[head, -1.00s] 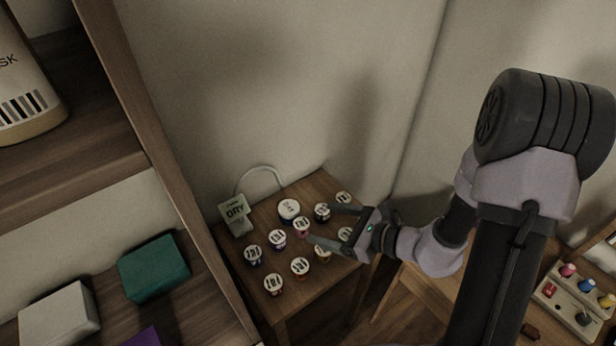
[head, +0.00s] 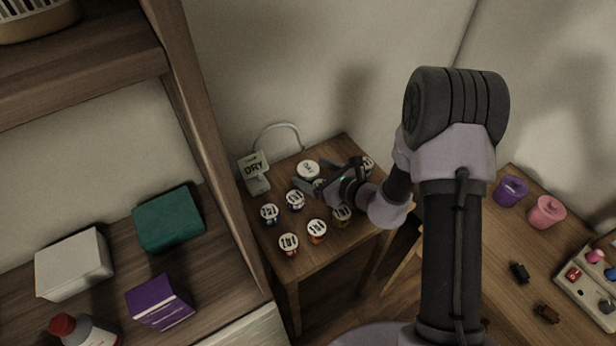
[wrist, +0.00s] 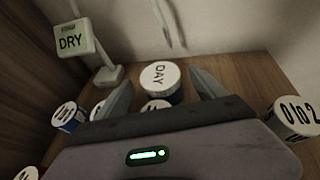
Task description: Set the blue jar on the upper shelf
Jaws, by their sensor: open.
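Several small jars with white printed lids stand on a small wooden table. The large-lidded jar reading DAY (head: 308,169) is at the back; in the wrist view (wrist: 160,76) a strip of its blue side shows. Other blue-sided jars (head: 270,214) (head: 295,200) stand nearer the front left; one shows at the left of the wrist view (wrist: 67,117). My gripper (head: 324,177) is open and empty, low over the jars. In the wrist view its fingers point to either side of the DAY jar; contact cannot be told. The upper shelf (head: 105,75) is at upper left.
A DRY sign (head: 254,172) stands at the table's back left. The shelf upright (head: 205,135) rises beside the table. The lower shelf holds a teal box (head: 168,220), a white box (head: 74,264) and a purple box (head: 160,302). A second table (head: 500,250) is at right.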

